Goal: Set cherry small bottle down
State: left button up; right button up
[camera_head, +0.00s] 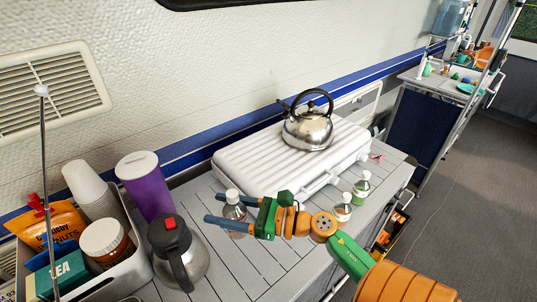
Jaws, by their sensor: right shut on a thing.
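My right gripper (222,207) reaches in from the right, with its blue fingers pointing left. It is shut on a small clear bottle with a white cap (233,196), taken as the cherry small bottle; the bottle is upright and partly hidden by the fingers. It is over the grey slatted counter (262,258), between the steel jug and the white case. I cannot tell whether its base touches the counter. My left gripper is not in view.
A steel jug (180,262), purple tumbler (146,190) and filled grey bin (135,272) stand left. A white case (240,165) bears a kettle (308,130). Two small bottles, one red-toned (343,208) and one green (362,187), stand right. Front-middle counter is clear.

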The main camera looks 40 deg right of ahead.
jog(key=w+d+f+m+t+h+b, duration=0.1)
jog(key=w+d+f+m+t+h, duration=0.25)
jog(key=w+h, duration=0.3)
jog(key=shift+m+g, duration=0.45)
jog(key=f+b, duration=0.2)
jog(key=f, duration=0.1)
jog(key=w+f+b, duration=0.1)
jog(key=f+b, duration=0.1)
jog(key=f, duration=0.1)
jog(key=d+f+b, duration=0.1)
jog(key=f+b, duration=0.2)
jog(key=shift+w+f, duration=0.15)
jog(key=shift+f, duration=0.25)
jog(key=shift+f+y, duration=0.25)
jog(key=shift+f, duration=0.1)
jog(key=shift+f, duration=0.1)
jog(key=o, duration=1.3)
jog(key=shift+o, duration=0.2)
